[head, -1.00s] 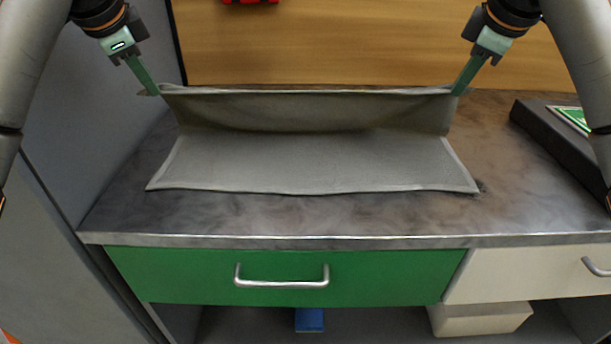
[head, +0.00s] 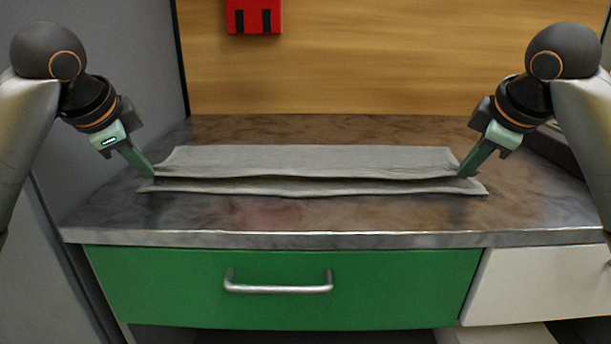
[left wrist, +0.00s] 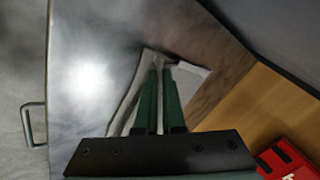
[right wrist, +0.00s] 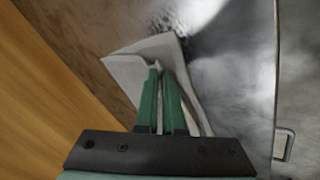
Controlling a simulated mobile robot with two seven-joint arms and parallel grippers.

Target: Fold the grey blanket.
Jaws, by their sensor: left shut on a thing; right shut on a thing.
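The grey blanket (head: 310,160) lies on the countertop, folded over toward the front, its upper layer's edge just short of the lower layer's front edge. My left gripper (head: 152,174) is shut on the upper layer's left front corner. My right gripper (head: 464,174) is shut on its right front corner. In the left wrist view the blanket (left wrist: 128,105) shows around the closed green fingers (left wrist: 160,72). In the right wrist view the blanket (right wrist: 122,72) shows beside the fingers (right wrist: 160,75). The inside between the layers is mostly hidden.
The stone-like countertop (head: 300,212) is bare in front of the blanket. A green drawer (head: 380,285) and a pale drawer (head: 550,282) are below. A wooden panel (head: 350,60) with a red item (head: 254,15) stands behind, and a grey wall (head: 110,40) on the left.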

